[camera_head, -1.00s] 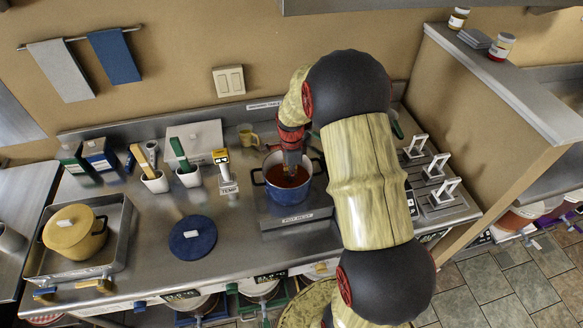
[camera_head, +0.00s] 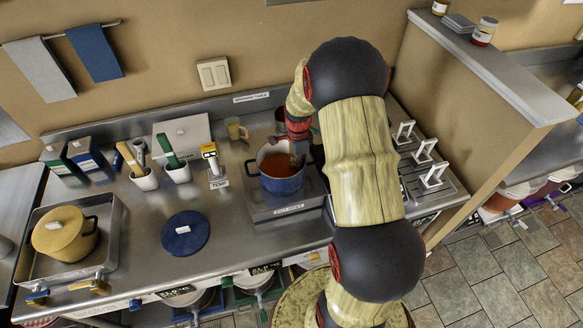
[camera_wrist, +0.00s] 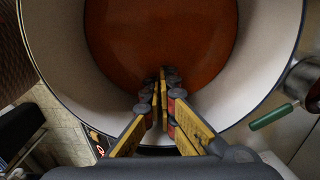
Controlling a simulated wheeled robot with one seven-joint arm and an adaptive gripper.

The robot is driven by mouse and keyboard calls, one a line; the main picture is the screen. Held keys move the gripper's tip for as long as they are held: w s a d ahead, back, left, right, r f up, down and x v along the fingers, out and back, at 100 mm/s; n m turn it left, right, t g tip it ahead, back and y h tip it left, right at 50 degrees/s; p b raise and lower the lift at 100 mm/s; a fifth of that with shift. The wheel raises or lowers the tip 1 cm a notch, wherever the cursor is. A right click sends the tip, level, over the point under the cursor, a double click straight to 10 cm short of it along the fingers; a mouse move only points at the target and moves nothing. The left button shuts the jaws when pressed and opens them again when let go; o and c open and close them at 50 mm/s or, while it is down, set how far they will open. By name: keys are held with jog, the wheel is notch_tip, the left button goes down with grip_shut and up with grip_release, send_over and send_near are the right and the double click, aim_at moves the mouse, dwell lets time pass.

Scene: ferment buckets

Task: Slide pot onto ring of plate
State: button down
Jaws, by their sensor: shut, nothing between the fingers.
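A blue pot (camera_head: 283,184) with a pale inside and reddish-brown contents (camera_head: 277,165) stands over the back part of a grey metal plate (camera_head: 287,210) with a label at its front. The pot hides much of the plate, and I cannot make out a ring. My gripper (camera_head: 298,160) is shut and empty, pointing down at the pot's right side. In the wrist view my gripper's closed fingertips (camera_wrist: 163,75) appear over the contents, just inside the pot's wall (camera_wrist: 262,60). I cannot tell whether they touch the pot.
A blue lid (camera_head: 186,233) lies left of the plate. A yellow pot (camera_head: 66,236) sits in a metal tray (camera_head: 110,225) at far left. A thermometer (camera_head: 213,164) and utensil holders stand behind. Bare counter lies between lid and plate. A green-handled pan (camera_wrist: 275,116) is near the pot.

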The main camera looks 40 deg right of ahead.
jog(key=s+d, duration=0.3)
jog(key=d, duration=0.5)
jog(key=s+d, duration=0.4)
jog(key=d, duration=0.5)
jog(key=s+d, duration=0.4)
jog(key=d, duration=0.5)
jog(key=shift+d, duration=0.2)
